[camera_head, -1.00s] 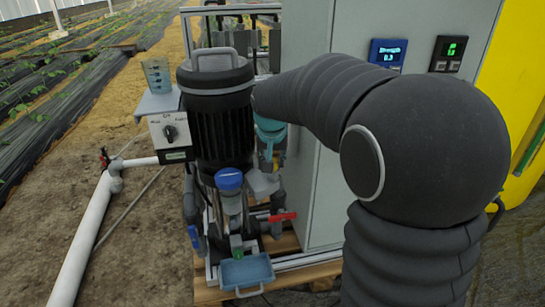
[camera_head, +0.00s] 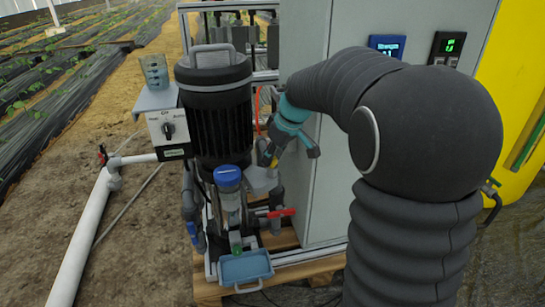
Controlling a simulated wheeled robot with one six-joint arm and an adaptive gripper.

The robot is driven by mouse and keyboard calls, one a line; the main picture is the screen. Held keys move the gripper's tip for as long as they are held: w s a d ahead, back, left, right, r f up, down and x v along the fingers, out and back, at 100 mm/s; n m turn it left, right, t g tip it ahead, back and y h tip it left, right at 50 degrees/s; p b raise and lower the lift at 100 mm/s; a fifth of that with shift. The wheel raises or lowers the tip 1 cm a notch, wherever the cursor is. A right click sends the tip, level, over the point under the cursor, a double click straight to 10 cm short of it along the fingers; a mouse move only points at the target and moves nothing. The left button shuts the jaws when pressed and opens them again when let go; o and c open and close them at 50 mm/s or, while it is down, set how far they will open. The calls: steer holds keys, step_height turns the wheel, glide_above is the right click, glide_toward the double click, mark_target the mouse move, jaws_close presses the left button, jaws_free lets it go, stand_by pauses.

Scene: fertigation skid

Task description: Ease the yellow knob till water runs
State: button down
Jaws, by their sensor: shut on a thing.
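My gripper (camera_head: 271,154), teal with dark grey parts, is in the gap between the black motor and the grey cabinet. It points down and to the left, and its fingers are shut. A small bit of yellow, which I take for the yellow knob (camera_head: 274,162), shows right at the fingertips. Most of it is hidden by the fingers, so its turn cannot be read. A clear cup with a blue cap (camera_head: 228,180) stands in front of the motor, above a blue tray (camera_head: 246,268). No running water can be made out.
The black motor (camera_head: 216,110) stands close left of my gripper, and the grey cabinet (camera_head: 310,200) close right. A red-handled valve (camera_head: 282,212) is below. A grey box with a dial (camera_head: 168,130) and a beaker (camera_head: 155,70) are further left.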

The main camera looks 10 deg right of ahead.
steer(key=shift+n+g+y, duration=0.3)
steer(key=shift+n+g, duration=0.1)
steer(key=shift+n, duration=0.8)
steer(key=c, duration=0.9)
jaws_free()
steer(key=v, duration=1.2)
steer(key=shift+w, duration=0.1)
